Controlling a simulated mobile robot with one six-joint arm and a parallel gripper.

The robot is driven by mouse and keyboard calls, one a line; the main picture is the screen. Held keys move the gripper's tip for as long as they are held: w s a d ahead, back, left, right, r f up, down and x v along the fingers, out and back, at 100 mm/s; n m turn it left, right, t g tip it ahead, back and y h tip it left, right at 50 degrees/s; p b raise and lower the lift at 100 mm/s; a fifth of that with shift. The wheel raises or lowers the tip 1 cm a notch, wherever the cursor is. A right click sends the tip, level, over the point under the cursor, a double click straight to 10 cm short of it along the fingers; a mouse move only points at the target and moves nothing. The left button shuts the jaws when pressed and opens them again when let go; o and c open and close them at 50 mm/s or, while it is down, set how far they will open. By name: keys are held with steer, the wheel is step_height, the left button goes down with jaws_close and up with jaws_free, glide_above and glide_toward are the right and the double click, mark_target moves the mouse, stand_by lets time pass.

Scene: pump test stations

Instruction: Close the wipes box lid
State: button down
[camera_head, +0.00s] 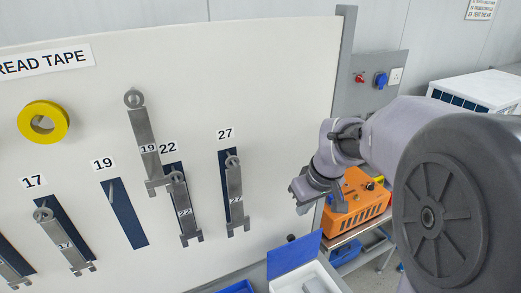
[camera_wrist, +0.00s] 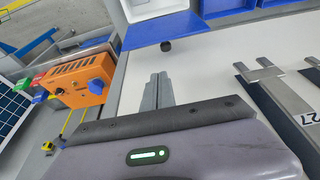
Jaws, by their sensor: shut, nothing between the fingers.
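The wipes box (camera_head: 318,272) is a white open box at the bottom edge of the head view, partly cut off. Its blue lid (camera_head: 294,255) stands raised on the box's far side, so the box is open. In the wrist view the white box (camera_wrist: 150,9) is at the top edge, with the blue lid (camera_wrist: 163,29) below it in the picture. My gripper (camera_head: 300,196) is in the air above the lid, apart from it, in front of the board's right edge. In the wrist view its fingers (camera_wrist: 157,90) are together and hold nothing.
A white board (camera_head: 90,125) with hanging numbered wrenches and yellow tape (camera_head: 43,122) fills the left. An orange pump unit (camera_head: 352,203) stands on a bench behind my gripper. Blue bins (camera_wrist: 228,8) are beside the box. A small dark knob (camera_wrist: 166,46) is near the lid.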

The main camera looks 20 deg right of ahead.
mark_target(292, 251)
steer(key=a+f+b, duration=0.1)
steer(key=a+f, duration=0.1)
steer(key=shift+a+f, duration=0.15)
steer(key=shift+f, duration=0.25)
steer(key=x, duration=0.3)
steer(key=b+x, duration=0.1)
steer(key=x, duration=0.3)
steer(key=shift+w+d, duration=0.1)
steer(key=shift+d, duration=0.15)
steer(key=shift+b, duration=0.45)
